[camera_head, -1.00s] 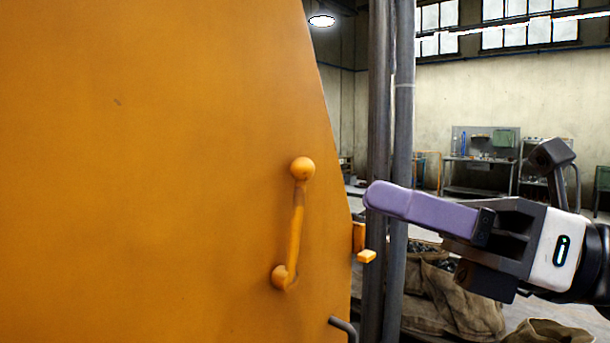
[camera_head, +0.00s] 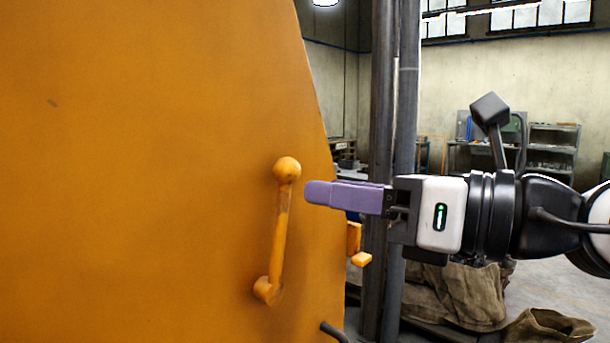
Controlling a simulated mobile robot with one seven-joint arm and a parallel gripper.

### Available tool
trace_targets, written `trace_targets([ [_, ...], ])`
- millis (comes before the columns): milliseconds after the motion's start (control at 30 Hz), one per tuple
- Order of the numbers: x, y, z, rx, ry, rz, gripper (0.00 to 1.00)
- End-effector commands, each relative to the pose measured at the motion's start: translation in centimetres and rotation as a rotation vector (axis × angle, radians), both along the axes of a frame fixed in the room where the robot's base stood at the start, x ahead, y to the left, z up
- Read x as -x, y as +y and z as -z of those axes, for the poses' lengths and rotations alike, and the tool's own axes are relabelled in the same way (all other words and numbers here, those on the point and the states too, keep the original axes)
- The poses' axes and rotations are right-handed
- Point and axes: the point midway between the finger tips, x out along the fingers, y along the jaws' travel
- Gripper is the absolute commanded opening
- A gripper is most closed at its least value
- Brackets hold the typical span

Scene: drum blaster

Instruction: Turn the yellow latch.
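The yellow latch looks to be the orange-yellow lever (camera_head: 281,230) on the big panel, with a ball knob at its top and a round pivot at its bottom. It stands nearly upright, leaning slightly right at the top. My gripper (camera_head: 312,193) has purple fingers and points left, just right of the lever and a little below the ball. A small gap shows in the picture between fingertips and lever; depth is unclear. The fingers overlap in this side view, so their opening is hidden. Nothing shows held.
The large orange panel (camera_head: 130,170) fills the left side. A small yellow bracket (camera_head: 358,246) sticks out at its right edge, below my fingers. A dark bent rod (camera_head: 334,331) is lower down. Dark vertical pipes (camera_head: 382,90) and brown sacks (camera_head: 465,293) stand behind my gripper.

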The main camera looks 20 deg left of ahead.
Motion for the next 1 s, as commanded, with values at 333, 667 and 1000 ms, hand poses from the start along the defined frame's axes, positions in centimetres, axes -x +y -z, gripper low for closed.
trace_targets([
  [333, -0.6, 4.2, 0.0, 0.0, 0.0, -0.001, 0.34],
  [667, -0.7, 4.5, 0.0, -0.001, 0.0, 0.0, 0.33],
  [1000, -0.7, 4.4, 0.0, -0.001, 0.0, 0.0, 0.0],
])
